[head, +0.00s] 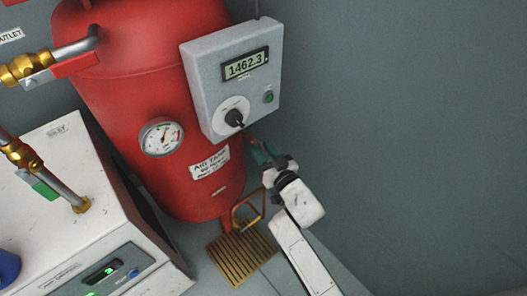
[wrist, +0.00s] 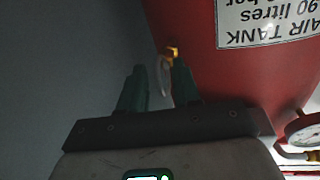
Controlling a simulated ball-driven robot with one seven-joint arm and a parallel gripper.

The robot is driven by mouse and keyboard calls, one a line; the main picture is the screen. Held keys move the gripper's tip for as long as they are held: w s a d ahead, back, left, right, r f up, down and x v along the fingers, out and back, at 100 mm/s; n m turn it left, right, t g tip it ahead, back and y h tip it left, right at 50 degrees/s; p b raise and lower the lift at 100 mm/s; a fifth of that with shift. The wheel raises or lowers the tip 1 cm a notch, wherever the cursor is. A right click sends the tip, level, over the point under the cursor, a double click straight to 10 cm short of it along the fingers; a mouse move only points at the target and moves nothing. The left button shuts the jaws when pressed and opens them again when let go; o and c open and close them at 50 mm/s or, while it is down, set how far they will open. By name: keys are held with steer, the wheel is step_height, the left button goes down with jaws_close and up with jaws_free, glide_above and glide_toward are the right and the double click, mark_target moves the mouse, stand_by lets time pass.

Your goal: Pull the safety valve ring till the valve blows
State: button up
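The red air tank (head: 135,85) stands at the left of the head view, and its lower wall (wrist: 190,25) fills the right of the wrist view. A small brass safety valve (wrist: 173,53) sticks out from the tank wall. A pale thin ring (wrist: 164,76) hangs from it. My gripper (wrist: 158,82) has its two dark green fingers apart, with the ring between them, nearer the right finger. I cannot tell whether the ring touches that finger. In the head view my gripper (head: 261,152) is at the tank's right side, below the control box; the ring cannot be made out there.
A grey control box (head: 235,80) reading 1462.3 is fixed just above my gripper. A round gauge (head: 162,137) sits on the tank. A brass drain pipe (head: 248,212) and floor grate (head: 240,258) are below. A white machine (head: 50,190) stands left. The right side is bare wall.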

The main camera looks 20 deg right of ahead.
jaws_close()
steer(key=shift+d+r, duration=0.1)
steer(key=shift+d, duration=0.05)
stand_by(1.1)
